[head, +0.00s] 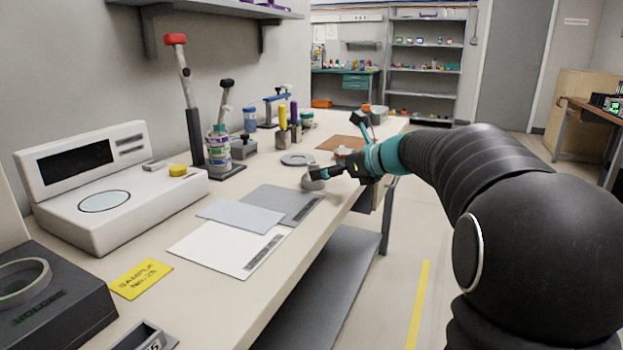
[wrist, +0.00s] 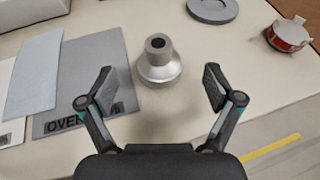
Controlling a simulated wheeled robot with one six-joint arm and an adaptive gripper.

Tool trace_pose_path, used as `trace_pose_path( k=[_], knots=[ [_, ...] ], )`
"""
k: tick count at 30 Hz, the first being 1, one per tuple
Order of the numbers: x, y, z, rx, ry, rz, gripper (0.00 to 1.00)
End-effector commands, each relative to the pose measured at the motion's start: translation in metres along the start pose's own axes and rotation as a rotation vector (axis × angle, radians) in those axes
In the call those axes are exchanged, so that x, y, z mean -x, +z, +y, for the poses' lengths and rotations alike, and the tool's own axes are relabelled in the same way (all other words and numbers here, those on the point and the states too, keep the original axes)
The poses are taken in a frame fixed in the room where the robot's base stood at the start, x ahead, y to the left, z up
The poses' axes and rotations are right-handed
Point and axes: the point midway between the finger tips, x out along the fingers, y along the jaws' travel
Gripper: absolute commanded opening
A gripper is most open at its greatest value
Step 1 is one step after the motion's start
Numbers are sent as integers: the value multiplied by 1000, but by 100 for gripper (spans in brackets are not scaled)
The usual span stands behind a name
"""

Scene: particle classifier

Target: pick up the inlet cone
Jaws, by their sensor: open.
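The inlet cone (wrist: 158,66) is a silver, flared metal piece with a dark hole in its narrow neck. In the wrist view it sits upright on the bench top, ahead of and between my fingers. My gripper (wrist: 160,90) is open and empty, with a finger on each side of the cone's line and no contact visible. In the head view the cone (head: 313,181) is small and partly hidden by my gripper (head: 330,174) at the bench's front edge.
A grey disc (wrist: 213,9) and a red-and-silver round container (wrist: 288,35) lie beyond the cone to the right. Grey sheets (wrist: 92,75) lie to the left. The bench edge (wrist: 255,118) is close on the right. Bottles and a stand (head: 217,150) are at the back.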

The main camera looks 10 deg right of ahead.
Motion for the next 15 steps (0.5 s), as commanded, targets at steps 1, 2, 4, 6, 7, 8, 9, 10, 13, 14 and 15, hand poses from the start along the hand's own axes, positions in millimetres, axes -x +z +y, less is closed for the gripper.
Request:
trace_pose_path(
  k=[1, 2, 4, 6, 7, 8, 9, 10, 13, 14, 15],
  knots=[
    [-2, 0, 0, 0, 1, 0, 91],
    [-3, 0, 0, 0, 1, 0, 91],
    [-8, 0, 0, 0, 2, 0, 91],
    [-15, -1, 1, -1, 3, 0, 91],
    [-19, -1, 1, -1, 2, 1, 91],
    [-24, -1, 1, -1, 3, 1, 91],
    [-30, -2, 1, -1, 5, 1, 91],
    [-34, -2, 1, -1, 4, 2, 91],
    [-47, -1, 1, 0, 4, 1, 91],
    [-50, -1, 1, 0, 3, 1, 91],
    [-52, -1, 1, 0, 2, 1, 91]
  ],
)
